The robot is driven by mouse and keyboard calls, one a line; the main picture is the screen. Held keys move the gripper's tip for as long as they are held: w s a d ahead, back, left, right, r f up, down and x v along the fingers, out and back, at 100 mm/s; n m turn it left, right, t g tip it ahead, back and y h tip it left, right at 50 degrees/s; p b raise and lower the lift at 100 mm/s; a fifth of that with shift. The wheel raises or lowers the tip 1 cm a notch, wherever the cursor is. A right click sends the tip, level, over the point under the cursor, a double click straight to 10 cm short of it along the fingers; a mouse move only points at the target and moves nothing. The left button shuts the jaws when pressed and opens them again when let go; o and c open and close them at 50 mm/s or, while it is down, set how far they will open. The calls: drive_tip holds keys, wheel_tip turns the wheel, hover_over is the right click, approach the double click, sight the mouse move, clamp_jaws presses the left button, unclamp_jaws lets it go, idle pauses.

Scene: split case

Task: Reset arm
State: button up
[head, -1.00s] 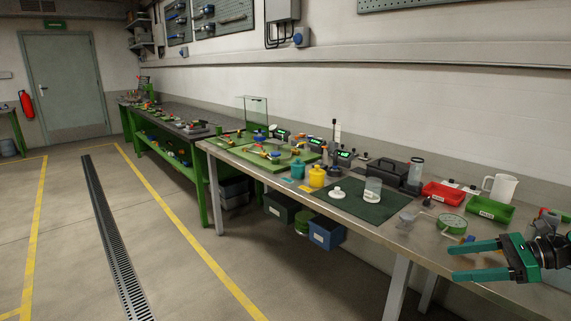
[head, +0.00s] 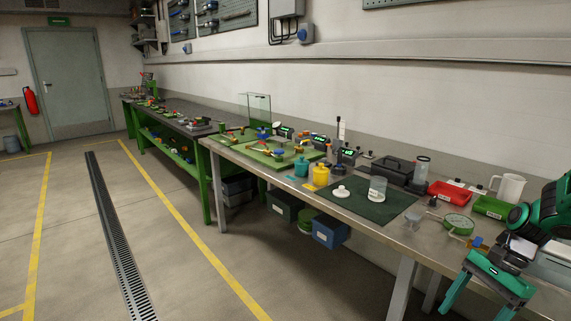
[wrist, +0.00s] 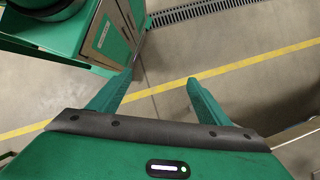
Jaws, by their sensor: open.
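My gripper (head: 482,307) is at the lower right of the head view, by the front edge of the workbench (head: 392,232). Its two green fingers point down and stand apart, with nothing between them. In the wrist view my gripper (wrist: 158,92) is open above bare floor. My arm's green links rise behind it at the right edge of the head view.
On the bench are a green mat (head: 360,205) with a clear jar (head: 377,189), a yellow pot (head: 320,176), a red tray (head: 449,193), a green tray (head: 491,207) and a white jug (head: 510,186). A round green gauge (head: 458,223) lies near my gripper.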

drive_tip(key=s+a+r+n+t+h, duration=0.1)
drive_tip(key=s+r+n+h, duration=0.3)
drive_tip(key=s+r+n, duration=0.5)
drive_tip(key=shift+s+a+r+h, duration=0.25)
drive_tip(key=shift+s+r, duration=0.4)
drive_tip(key=shift+s, duration=1.75)
